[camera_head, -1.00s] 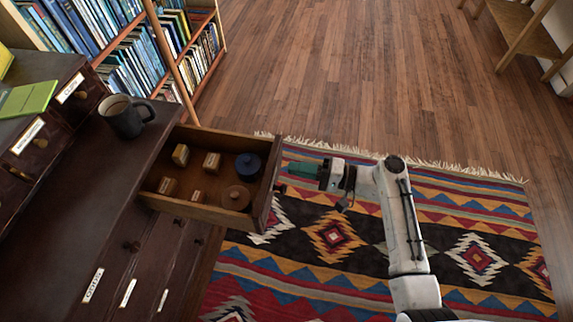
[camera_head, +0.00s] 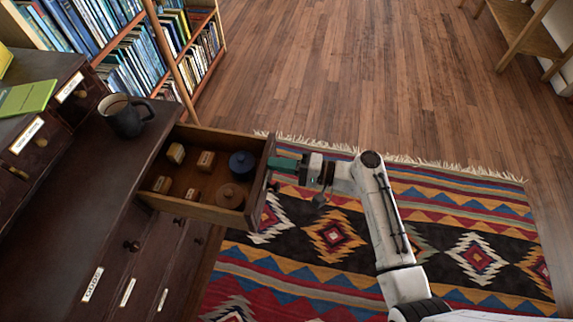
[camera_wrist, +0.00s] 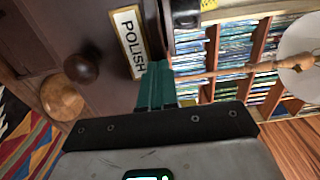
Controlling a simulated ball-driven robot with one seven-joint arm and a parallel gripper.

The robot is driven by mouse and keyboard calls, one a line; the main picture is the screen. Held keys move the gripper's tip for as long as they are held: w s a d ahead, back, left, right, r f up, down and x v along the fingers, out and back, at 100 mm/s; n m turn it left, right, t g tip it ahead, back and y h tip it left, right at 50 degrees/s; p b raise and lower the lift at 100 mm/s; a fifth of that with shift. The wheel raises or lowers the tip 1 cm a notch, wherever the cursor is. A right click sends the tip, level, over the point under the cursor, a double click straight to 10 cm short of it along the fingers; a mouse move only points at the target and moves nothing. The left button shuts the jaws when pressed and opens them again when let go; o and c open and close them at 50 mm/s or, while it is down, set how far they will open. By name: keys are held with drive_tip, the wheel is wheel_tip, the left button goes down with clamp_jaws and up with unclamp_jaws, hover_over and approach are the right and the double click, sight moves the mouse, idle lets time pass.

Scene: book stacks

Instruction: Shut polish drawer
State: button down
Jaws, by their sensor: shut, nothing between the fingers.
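The polish drawer (camera_head: 262,180) is pulled out of the dark wooden cabinet. It holds a blue round tin (camera_head: 243,163), a brown round tin (camera_head: 231,196) and several small wooden blocks (camera_head: 176,153). In the wrist view its front carries a "POLISH" label (camera_wrist: 129,40) and a dark round knob (camera_wrist: 81,69). My gripper (camera_head: 274,163) is shut and empty, with its green fingers at the outer face of the drawer front. In the wrist view the fingertips (camera_wrist: 155,75) are beside the label; whether they touch is hard to tell.
A dark mug (camera_head: 124,117) stands on the cabinet top (camera_head: 85,185), left of the drawer. Other labelled drawers (camera_head: 140,262) below look shut. A bookshelf (camera_head: 178,55) stands behind. A patterned rug (camera_head: 340,235) lies under my arm, and the wooden floor beyond is clear.

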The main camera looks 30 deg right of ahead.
drive_tip(key=b+x, duration=0.9)
drive_tip(key=x, duration=1.7)
drive_tip(key=shift+w+a+f, duration=0.15)
drive_tip(key=shift+w+a, duration=0.05)
